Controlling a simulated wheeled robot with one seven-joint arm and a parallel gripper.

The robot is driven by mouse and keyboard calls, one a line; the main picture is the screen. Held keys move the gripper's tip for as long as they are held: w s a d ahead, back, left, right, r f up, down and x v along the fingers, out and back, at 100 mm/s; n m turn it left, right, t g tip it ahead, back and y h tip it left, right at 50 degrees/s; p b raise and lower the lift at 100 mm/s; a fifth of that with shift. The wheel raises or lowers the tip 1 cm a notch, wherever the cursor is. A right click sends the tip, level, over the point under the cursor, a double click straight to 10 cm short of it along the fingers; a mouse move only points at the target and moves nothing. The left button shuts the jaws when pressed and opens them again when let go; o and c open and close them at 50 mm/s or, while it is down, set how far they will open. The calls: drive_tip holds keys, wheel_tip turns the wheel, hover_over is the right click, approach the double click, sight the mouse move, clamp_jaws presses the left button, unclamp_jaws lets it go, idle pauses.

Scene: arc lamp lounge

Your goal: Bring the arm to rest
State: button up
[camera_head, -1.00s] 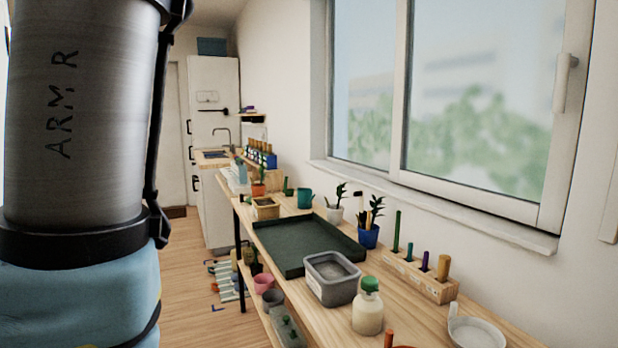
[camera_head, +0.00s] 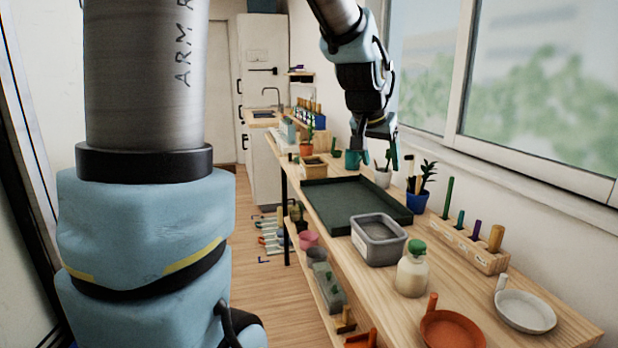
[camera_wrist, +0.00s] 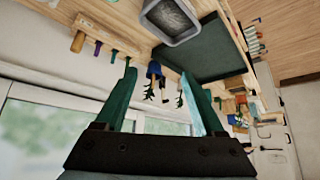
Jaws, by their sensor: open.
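My gripper (camera_head: 378,165) hangs above the far part of the wooden bench, pointing down, near the back edge of the dark green tray. Its two green fingers are spread apart and empty, as the wrist view shows (camera_wrist: 162,98). My arm comes in from the top of the head view, and a large arm section fills its left side. The dark green tray (camera_head: 330,205) lies empty on the bench. A grey bin (camera_head: 378,252) stands at its near edge.
A blue pot with tools (camera_head: 417,200), a wooden block with coloured pegs (camera_head: 480,255), a cream bottle with green cap (camera_head: 412,275), a terracotta dish (camera_head: 452,332) and a white dish (camera_head: 526,312) stand on the bench. The window is close on the right. Wooden floor lies clear on the left.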

drive_tip(key=s+a+f+n+g+y, duration=0.1)
drive_tip(key=s+a+f+n+g, duration=0.1)
drive_tip(key=s+a+f, duration=0.4)
drive_tip(key=s+a+f+n+g+y, duration=0.2)
drive_tip(key=s+a+f, duration=0.5)
drive_tip(key=a, duration=0.9)
wheel_tip(320, 180, down, 3)
drive_tip(key=shift+s+a+r+n+g+y, duration=0.2)
drive_tip(key=shift+n+g+y, duration=0.1)
drive_tip(key=shift+n, duration=0.5)
